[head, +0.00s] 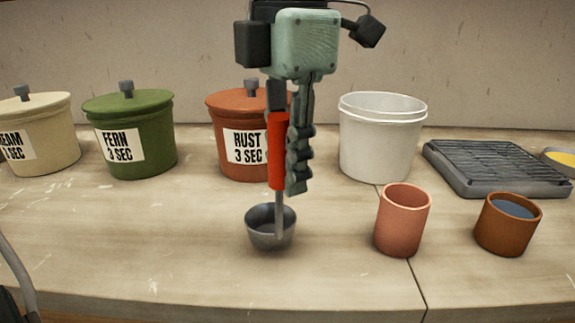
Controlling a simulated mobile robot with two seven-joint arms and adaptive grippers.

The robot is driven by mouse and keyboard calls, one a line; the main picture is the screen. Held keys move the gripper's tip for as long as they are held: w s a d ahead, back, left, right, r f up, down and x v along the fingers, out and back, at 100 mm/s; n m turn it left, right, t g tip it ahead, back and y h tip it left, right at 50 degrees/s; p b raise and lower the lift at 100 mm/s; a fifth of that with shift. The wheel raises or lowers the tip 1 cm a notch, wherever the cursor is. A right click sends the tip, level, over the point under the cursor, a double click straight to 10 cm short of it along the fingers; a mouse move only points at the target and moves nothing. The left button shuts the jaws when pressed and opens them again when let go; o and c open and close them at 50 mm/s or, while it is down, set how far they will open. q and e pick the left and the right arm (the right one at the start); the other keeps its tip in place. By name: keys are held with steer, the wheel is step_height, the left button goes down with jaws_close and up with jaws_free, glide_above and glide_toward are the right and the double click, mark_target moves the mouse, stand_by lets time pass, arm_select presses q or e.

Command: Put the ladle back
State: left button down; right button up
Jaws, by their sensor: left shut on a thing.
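The ladle has a red handle (278,150), a thin metal rod and a dark grey metal cup (262,236). It hangs upright, cup down, in the middle of the head view. My left gripper (285,160) points down and is shut on the red handle. The cup is over the front middle of the worktop; I cannot tell whether it touches the wood. My right gripper is not in view.
Lidded cream (48,105), green FERN (155,110) and RUST (220,105) pots stand behind. A white bucket (382,145), grey rack (490,180), terracotta cup (403,225) and cup of bluish liquid (495,240) are right. The front left worktop is clear.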

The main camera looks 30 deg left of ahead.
arm_select(q)
steer(key=shift+f, duration=0.4)
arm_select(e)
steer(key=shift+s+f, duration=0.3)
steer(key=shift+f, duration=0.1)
arm_select(q)
steer(key=shift+f, duration=0.1)
